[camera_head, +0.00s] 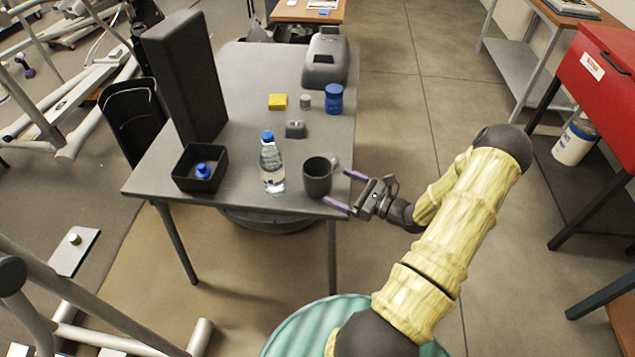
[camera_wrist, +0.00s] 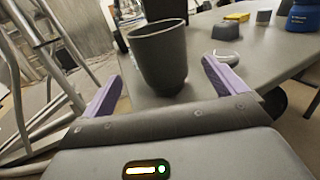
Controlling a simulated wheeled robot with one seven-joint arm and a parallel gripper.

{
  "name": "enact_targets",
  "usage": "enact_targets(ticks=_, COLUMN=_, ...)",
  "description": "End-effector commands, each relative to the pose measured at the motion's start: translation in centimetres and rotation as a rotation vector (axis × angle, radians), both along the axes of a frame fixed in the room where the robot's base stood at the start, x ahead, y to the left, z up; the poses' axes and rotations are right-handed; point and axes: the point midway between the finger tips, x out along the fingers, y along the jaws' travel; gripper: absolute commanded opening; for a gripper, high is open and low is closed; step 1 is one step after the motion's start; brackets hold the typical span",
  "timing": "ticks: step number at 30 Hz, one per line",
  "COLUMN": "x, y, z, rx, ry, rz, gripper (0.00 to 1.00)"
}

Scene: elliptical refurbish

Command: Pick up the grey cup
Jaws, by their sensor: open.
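The grey cup (camera_head: 318,177) stands upright on the grey table (camera_head: 240,115), close to its right front corner. In the wrist view the cup (camera_wrist: 160,58) is upright just ahead, between the lines of the two purple fingers. I cannot tell whether a fingertip touches the cup.
A water bottle (camera_head: 272,165) stands left of the cup. A black open box (camera_head: 186,182) and a tall dark block (camera_head: 190,80) are further left. A small grey object (camera_head: 295,129), a yellow block (camera_head: 277,102) and a blue jar (camera_head: 334,98) sit behind. The floor right of the table is clear.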

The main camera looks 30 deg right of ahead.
Motion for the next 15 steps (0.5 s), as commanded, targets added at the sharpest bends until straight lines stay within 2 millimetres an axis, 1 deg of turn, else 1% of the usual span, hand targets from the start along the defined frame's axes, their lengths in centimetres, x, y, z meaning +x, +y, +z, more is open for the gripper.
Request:
enact_targets(ticks=1, x=0.8, y=0.6, z=0.1, rx=0.001, ry=-0.001, rz=0.002, gripper=0.96)
enact_targets(ticks=3, x=1.6, y=1.1, z=0.0, rx=0.001, ry=-0.001, rz=0.001, gripper=0.96)
enact_targets(ticks=6, x=2.4, y=1.6, z=0.0, rx=0.001, ry=-0.001, rz=0.0, gripper=0.96)
enact_targets(ticks=15, x=2.6, y=1.7, z=0.0, rx=0.0, ry=0.0, rz=0.0, gripper=0.96)
